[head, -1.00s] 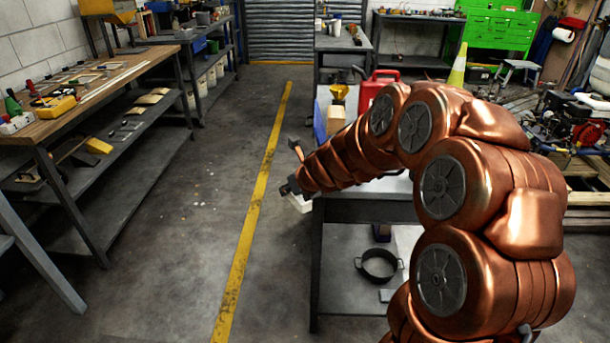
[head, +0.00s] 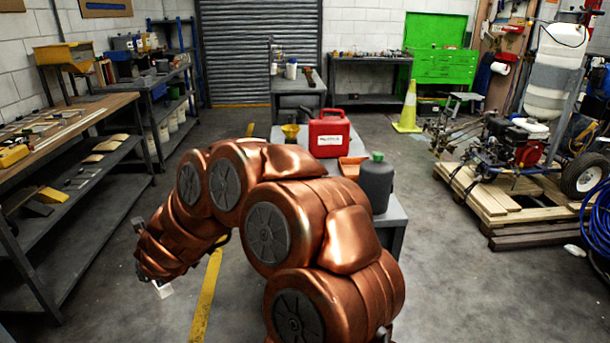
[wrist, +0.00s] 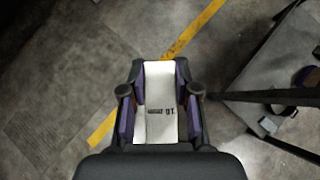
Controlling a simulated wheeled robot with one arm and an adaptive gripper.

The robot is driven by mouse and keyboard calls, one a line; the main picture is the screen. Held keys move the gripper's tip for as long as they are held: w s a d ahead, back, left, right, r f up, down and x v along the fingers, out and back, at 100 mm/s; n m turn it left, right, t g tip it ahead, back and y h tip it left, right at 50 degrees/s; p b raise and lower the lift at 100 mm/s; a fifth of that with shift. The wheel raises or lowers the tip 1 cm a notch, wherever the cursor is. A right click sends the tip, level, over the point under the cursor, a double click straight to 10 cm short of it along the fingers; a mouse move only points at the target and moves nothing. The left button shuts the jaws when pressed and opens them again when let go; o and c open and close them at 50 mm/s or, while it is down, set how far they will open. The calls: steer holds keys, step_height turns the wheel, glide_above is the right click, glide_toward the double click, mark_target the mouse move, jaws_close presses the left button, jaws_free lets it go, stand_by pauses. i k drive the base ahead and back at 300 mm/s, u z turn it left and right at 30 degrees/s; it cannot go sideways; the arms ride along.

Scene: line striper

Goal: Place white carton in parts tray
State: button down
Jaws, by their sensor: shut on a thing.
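The white carton (wrist: 158,82) is between the purple-padded fingers of my gripper (wrist: 160,116) in the wrist view. My gripper is shut on it, with dark print on its face. In the head view my copper arm hides most of the gripper, and only a white corner of the carton (head: 163,290) shows at lower left, above the floor. An orange tray (head: 352,168), likely the parts tray, sits on the grey table behind my arm. It is partly hidden by the grey bottle, and its inside is barely visible.
A red fuel can (head: 329,137), a yellow funnel (head: 290,131) and a grey bottle with a green cap (head: 376,185) stand around the tray. A workbench (head: 95,115) runs along the left. Pallets with a striping machine (head: 515,140) stand right. Floor between is clear.

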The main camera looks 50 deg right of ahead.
mark_target(356, 173)
steer(key=u, duration=2.1)
steer(key=k, duration=2.25)
steer(key=z, duration=1.95)
